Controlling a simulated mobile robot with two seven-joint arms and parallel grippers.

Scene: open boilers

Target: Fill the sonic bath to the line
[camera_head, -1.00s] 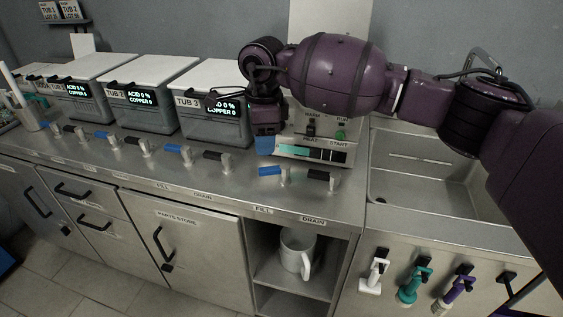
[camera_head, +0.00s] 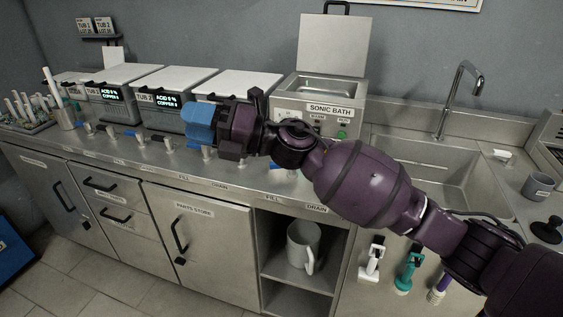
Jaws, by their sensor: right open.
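The sonic bath (camera_head: 331,112) stands at the back of the steel counter, left of the sink, with its white lid (camera_head: 333,45) raised. Its steel basin (camera_head: 325,88) shows at the top; I cannot make out a water level or the line. My right arm crosses in front of the bath. My right gripper (camera_head: 200,122), with blue fingers, is open and empty over the counter in front of the tubs. The FILL and DRAIN valve handles below the bath are mostly hidden behind my right arm. My left gripper is not in view.
Several lidded tubs (camera_head: 182,77) stand in a row to the left. The sink (camera_head: 432,165) with its tall tap (camera_head: 459,98) is at the right. A grey cup (camera_head: 537,187) is at the far right.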

